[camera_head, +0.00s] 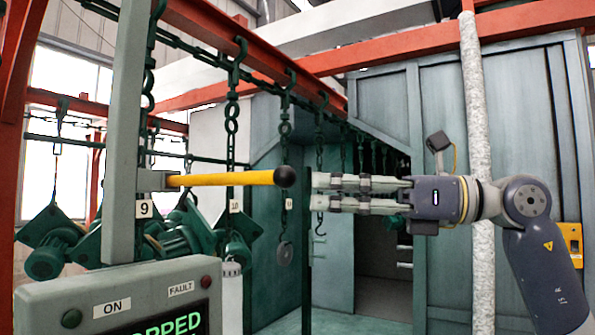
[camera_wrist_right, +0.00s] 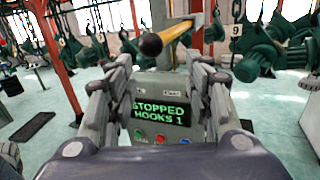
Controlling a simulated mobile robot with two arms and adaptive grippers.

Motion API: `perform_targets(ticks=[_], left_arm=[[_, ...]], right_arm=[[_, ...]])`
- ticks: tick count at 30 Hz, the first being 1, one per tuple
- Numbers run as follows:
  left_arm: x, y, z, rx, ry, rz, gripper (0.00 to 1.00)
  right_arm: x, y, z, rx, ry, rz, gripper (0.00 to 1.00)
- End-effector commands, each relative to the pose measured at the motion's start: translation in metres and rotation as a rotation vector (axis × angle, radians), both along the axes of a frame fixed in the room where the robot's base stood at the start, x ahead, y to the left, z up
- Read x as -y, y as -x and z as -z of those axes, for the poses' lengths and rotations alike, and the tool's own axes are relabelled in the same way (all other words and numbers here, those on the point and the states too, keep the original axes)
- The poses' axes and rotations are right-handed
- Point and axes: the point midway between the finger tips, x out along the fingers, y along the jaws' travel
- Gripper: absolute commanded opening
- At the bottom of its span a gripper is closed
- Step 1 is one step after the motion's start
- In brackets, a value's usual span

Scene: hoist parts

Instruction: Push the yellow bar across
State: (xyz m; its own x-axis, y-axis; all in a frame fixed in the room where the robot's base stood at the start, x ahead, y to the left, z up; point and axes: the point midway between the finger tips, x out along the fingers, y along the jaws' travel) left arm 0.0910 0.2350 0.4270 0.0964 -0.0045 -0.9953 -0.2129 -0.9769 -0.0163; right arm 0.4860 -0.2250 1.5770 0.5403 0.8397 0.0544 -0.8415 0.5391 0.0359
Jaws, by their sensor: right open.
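The yellow bar (camera_head: 225,179) ends in a black ball knob (camera_head: 285,176) and sticks out to the right from a grey upright post (camera_head: 127,130) in the head view. My right gripper (camera_head: 314,191) points left at the knob, with a small gap between them in the picture. Its two fingers are apart and nothing shows between them. In the right wrist view the black knob (camera_wrist_right: 151,44) and the yellow bar (camera_wrist_right: 176,33) are beyond the open fingers (camera_wrist_right: 165,85), towards the top. My left gripper is not in view.
A control box (camera_head: 130,303) with a screen, reading STOPPED HOOKS 1 in the wrist view (camera_wrist_right: 160,112), stands below the bar. Green chains and hooks (camera_head: 285,130) hang from a red rail (camera_head: 250,50). Green hoist parts (camera_head: 60,243) hang behind the post. A grey booth (camera_head: 450,120) stands behind my arm.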

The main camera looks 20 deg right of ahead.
Motion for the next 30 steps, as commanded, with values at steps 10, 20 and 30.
perform_targets(ticks=[10,20,30], left_arm=[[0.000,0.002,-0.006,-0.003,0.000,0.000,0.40],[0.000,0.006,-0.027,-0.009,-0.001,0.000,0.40],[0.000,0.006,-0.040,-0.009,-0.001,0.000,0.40]], right_arm=[[0.008,0.042,-0.026,0.152,0.187,0.149,0.47],[-0.036,0.005,-0.028,0.150,0.183,0.142,0.47],[-0.067,-0.023,-0.026,0.151,0.182,0.145,0.47]])
